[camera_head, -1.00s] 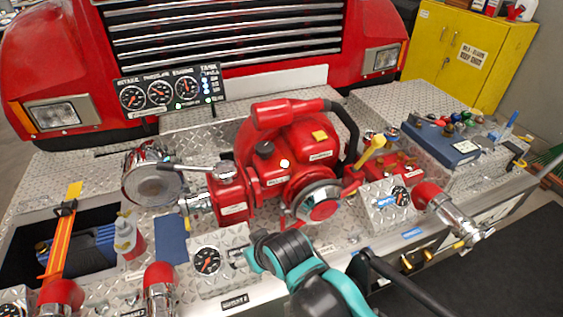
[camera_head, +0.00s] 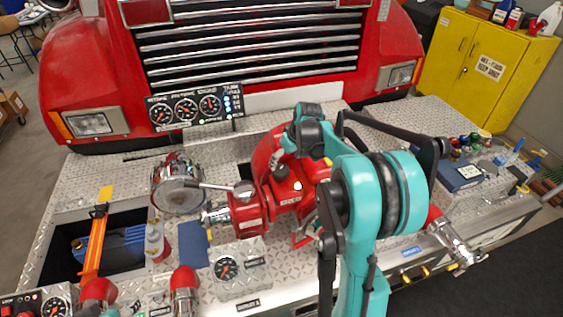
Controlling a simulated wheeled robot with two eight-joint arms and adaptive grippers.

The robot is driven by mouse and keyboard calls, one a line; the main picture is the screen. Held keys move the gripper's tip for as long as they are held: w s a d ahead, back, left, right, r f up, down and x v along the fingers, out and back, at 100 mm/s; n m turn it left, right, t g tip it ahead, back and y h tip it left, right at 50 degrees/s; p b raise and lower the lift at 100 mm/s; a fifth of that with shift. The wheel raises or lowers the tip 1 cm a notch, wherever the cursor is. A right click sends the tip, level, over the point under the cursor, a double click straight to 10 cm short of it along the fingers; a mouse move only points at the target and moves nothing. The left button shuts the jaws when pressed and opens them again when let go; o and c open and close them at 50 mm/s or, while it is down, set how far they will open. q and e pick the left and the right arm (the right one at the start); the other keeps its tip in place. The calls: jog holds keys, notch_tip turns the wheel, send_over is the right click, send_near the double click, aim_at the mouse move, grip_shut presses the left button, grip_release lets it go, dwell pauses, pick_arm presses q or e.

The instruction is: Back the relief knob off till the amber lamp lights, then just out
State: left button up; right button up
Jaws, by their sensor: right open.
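The red pump (camera_head: 262,205) sits in the middle of the bumper deck, partly covered by my right arm. A black knob (camera_head: 281,172) stands on top of it, with a small pale round spot (camera_head: 297,186) beside it. I cannot tell whether either is the relief knob or the amber lamp. My right gripper (camera_head: 308,148) is over the upper part of the pump, open, with nothing visible between its fingers. Whether it touches anything is hidden. My teal right arm covers the right side of the pump and the panel there.
A gauge panel (camera_head: 196,106) stands behind the deck at left. A chrome round fitting (camera_head: 178,188) and a lever (camera_head: 215,187) are left of the pump. An open bin with an orange strap (camera_head: 95,245) is at far left. A blue case (camera_head: 458,176) lies at right.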

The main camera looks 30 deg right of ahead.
aim_at(281, 169)
jog(key=b+x, duration=0.1)
jog(key=x, duration=0.7)
jog(key=shift+d, duration=0.15)
